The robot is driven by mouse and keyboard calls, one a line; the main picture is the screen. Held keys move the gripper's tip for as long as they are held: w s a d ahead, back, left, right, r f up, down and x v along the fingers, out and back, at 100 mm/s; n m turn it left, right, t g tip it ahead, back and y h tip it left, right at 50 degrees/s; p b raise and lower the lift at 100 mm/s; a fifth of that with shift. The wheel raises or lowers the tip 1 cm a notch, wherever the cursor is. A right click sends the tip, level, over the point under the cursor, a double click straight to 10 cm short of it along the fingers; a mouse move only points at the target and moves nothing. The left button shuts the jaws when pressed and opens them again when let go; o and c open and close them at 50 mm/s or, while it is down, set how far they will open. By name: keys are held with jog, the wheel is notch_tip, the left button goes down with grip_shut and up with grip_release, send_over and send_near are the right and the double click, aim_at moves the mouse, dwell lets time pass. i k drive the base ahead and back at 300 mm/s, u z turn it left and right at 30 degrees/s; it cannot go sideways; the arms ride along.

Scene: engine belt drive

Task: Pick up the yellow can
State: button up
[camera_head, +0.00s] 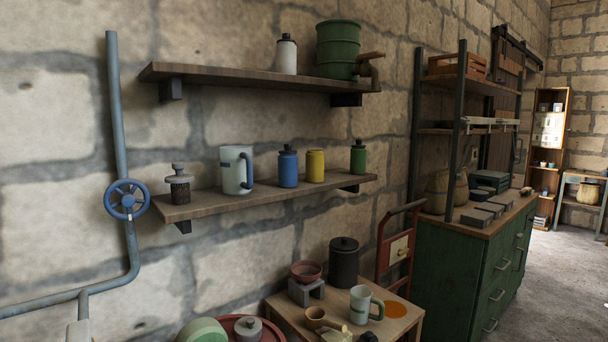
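The yellow can (315,167) stands upright on the lower wall shelf (215,203), toward its right half. A blue can with a dark cap (288,168) stands close to its left, with a narrow gap. A green bottle with a black cap (357,158) stands to its right, with a wider gap. The front of the yellow can is unobstructed. My gripper is not in view.
A pipe with a blue valve wheel (127,200) runs at left. A cluttered table (408,321) stands below, beside a green cabinet (455,275).

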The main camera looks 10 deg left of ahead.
aim_at(314, 158)
jog(key=k, duration=0.9)
jog(key=z, duration=0.35)
jog(key=i, duration=2)
jog(key=u, duration=0.9)
